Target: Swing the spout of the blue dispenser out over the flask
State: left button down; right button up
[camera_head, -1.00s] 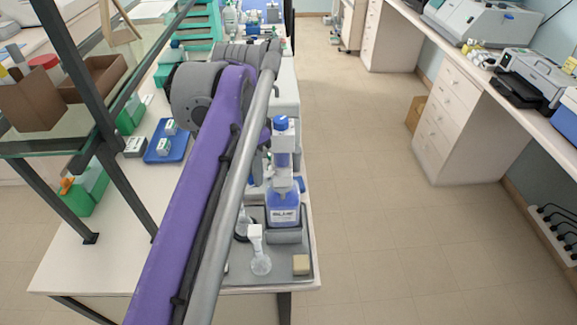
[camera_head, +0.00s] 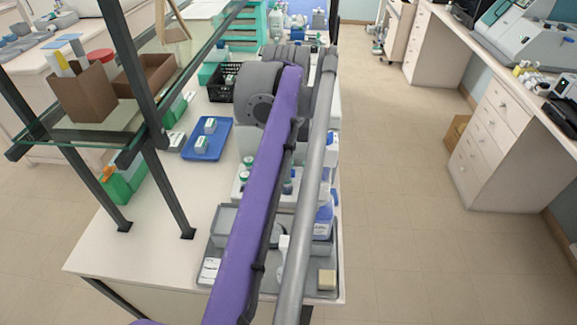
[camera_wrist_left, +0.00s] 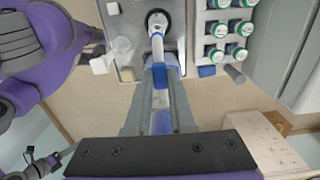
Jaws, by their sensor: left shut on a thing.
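The blue dispenser (camera_head: 324,222) stands on the grey tray at the table's front end, partly hidden by my left arm in the head view. In the left wrist view my left gripper (camera_wrist_left: 160,74) is shut on the dispenser's blue part. A thin pale spout (camera_wrist_left: 156,50) runs from there toward a round dark-centred ring (camera_wrist_left: 157,22). In the head view my arm hides most of the flask and the gripper. My right gripper does not show.
Green-capped bottles (camera_wrist_left: 217,30) stand close to the right of my gripper in the wrist view. A blue tray (camera_head: 211,150) and glass shelf (camera_head: 95,130) lie left of my arm.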

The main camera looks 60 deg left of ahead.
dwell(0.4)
pick_arm(q)
jog(key=c, duration=0.8)
grip_release()
jog(key=shift+o, duration=0.2)
notch_tip(320, 180, up, 11)
jog(key=shift+p, duration=0.3)
jog(key=shift+f, duration=0.1)
